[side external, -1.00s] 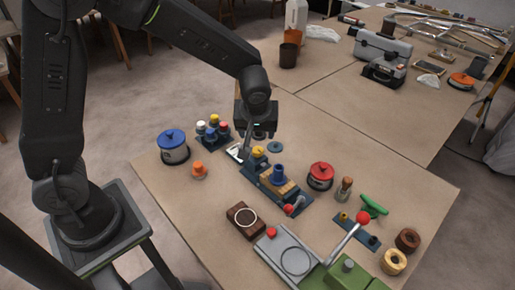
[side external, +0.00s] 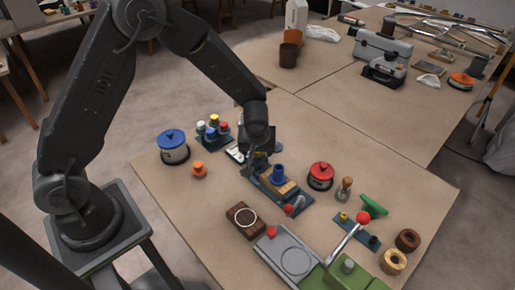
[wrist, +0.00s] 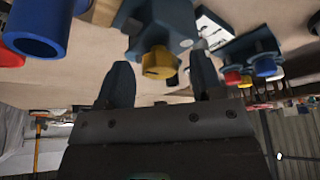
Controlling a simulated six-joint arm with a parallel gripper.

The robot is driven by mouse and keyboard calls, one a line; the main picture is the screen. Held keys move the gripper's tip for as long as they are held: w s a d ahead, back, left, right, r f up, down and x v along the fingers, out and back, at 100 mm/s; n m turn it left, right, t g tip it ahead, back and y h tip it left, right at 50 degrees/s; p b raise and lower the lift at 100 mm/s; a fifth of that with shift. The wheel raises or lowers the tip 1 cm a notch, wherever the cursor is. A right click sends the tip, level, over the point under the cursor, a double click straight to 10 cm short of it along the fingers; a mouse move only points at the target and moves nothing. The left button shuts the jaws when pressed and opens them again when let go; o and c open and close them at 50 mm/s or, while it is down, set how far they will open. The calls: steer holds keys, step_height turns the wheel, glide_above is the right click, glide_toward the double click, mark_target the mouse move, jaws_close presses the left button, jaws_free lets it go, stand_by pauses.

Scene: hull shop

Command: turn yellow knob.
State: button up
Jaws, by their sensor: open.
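The yellow knob (wrist: 159,62) sits on a dark blue mount (wrist: 165,20) in the wrist view. My gripper (wrist: 161,66) is open, with one dark finger to each side of the knob in the picture. No contact shows between the fingers and the knob. In the side view my gripper (side external: 255,166) is low over the far-left end of the blue fixture (side external: 264,184) and hides the yellow knob there.
A blue cylinder (side external: 278,173) stands close on the same fixture; it shows in the wrist view (wrist: 36,28) too. Coloured knobs (side external: 213,127) stand on a block to the left. A red-lidded pot (side external: 320,176) is to the right. A blue-lidded pot (side external: 173,148) stands farther left.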

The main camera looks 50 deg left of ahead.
steer(key=c, duration=0.9)
steer(key=shift+m, duration=0.3)
steer(key=m+t+h, duration=0.1)
steer(key=m, duration=0.2)
steer(key=shift+a, duration=0.1)
steer(key=shift+a+m+h, duration=0.1)
steer(key=shift+m+h, duration=0.6)
steer(key=shift+m, duration=1)
steer(key=shift+r+m, duration=0.1)
steer(key=shift+m, duration=0.4)
steer(key=o, duration=0.9)
steer(key=shift+s, duration=0.1)
